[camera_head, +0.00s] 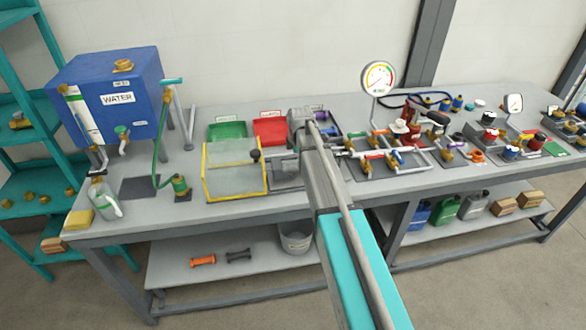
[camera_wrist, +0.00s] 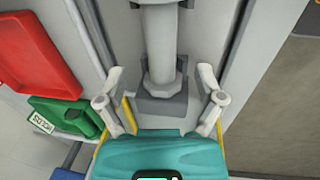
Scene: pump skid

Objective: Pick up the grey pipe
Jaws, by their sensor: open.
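In the wrist view, a light grey pipe (camera_wrist: 159,42) with a wide collar and a faceted end runs down the picture to a darker grey block (camera_wrist: 165,108). My gripper (camera_wrist: 160,75) is open, one finger on each side of the pipe's lower end, with visible gaps on both sides. Neither finger visibly touches it. I cannot tell how far the pipe lies in depth from the fingertips. In the head view my arm covers the spot, and I cannot make out the fingers or pipe clearly there.
A clear yellow-edged box (camera_head: 236,192) with a black knob (camera_head: 255,155) stands left of my arm. Behind it are a green tray (camera_head: 227,131) and a red tray (camera_head: 270,130). A pipe assembly (camera_head: 385,150) with a gauge (camera_head: 378,77) stands to the right. A blue water tank (camera_head: 112,80) is at left.

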